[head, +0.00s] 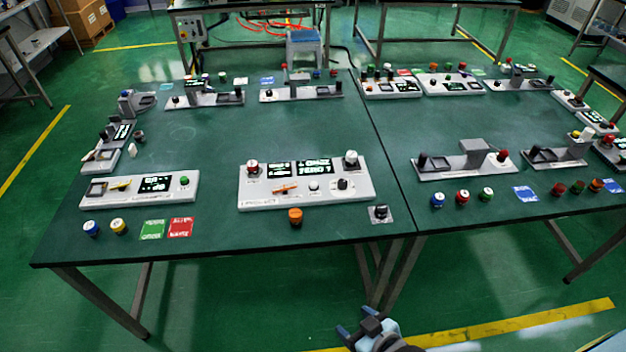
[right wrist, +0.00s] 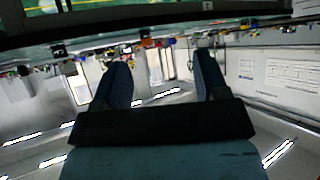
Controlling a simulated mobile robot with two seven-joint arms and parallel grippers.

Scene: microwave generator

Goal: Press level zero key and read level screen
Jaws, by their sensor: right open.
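A white panel (head: 305,203) lies near the front edge of the green table, left of the table seam. It carries a small dark screen (head: 279,169) and a larger lit screen (head: 315,167), whose lower line seems to read "ZERO". On it are a red-topped knob (head: 253,167), a white-topped knob (head: 351,159), an orange lever (head: 285,188), a white button (head: 314,186) and a black knob (head: 343,184). I cannot tell which is the level zero key. My right gripper (head: 356,324) is open and empty, below and in front of the table edge. My left gripper is out of view.
An orange knob (head: 295,215) and a small grey switch plate (head: 380,214) sit in front of the panel. Another screened panel (head: 140,190) lies to the left. Several more panels line the table's back and right. Bare green tabletop (head: 215,135) separates the rows.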

